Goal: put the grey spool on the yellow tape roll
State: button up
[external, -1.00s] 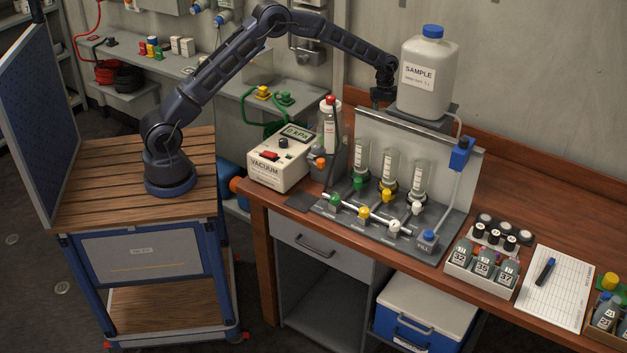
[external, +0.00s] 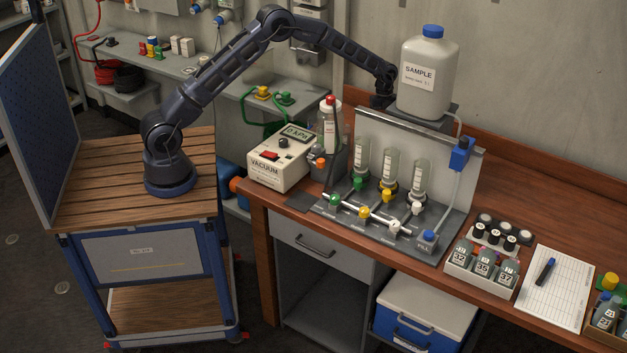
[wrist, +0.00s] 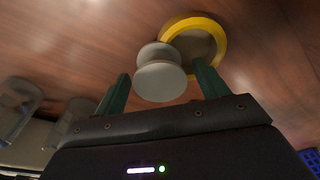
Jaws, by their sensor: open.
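In the wrist view the grey spool (wrist: 160,74) lies between the two dark green fingers of my gripper (wrist: 163,72), which are apart with gaps on both sides. The yellow tape roll (wrist: 221,42) lies on the wooden surface just behind and to the right of the spool. The spool overlaps its near edge in the picture; I cannot tell whether they touch. In the external view my gripper (external: 383,101) is at the far side of the bench, partly hidden behind the rig's upright panel. The spool and tape roll are hidden there.
The grey panel (external: 400,130) and the SAMPLE bottle (external: 428,80) stand close to my gripper. Clear containers (wrist: 17,105) are at the left of the wrist view. A vacuum box (external: 279,165) is left of the rig. Bare wood lies around the tape roll.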

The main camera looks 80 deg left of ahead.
jog(key=shift+r, duration=0.1)
notch_tip(320, 180, up, 12)
jog(key=a, duration=0.2)
jog(key=s+d+r+n+t+y, duration=0.1)
jog(key=s+d+r+n, duration=0.45)
jog(key=s+r, duration=0.75)
jog(key=s+d+r+n+t+y, duration=0.1)
jog(key=s+d+r+n, duration=0.2)
jog(key=s+d+r, duration=0.75)
jog(key=s+r+n+t, duration=0.15)
jog(key=s+n, duration=0.35)
jog(key=s, duration=1.8)
jog(key=s+d+f+n, duration=0.1)
jog(key=s+f+n, duration=0.1)
jog(key=s, duration=0.5)
jog(key=s+d+f+n+t, duration=0.1)
jog(key=s+f+n, duration=0.1)
jog(key=s, duration=0.6)
jog(key=shift+f, duration=0.8)
jog(key=shift+d+n, duration=0.1)
jog(key=shift+n, duration=0.15)
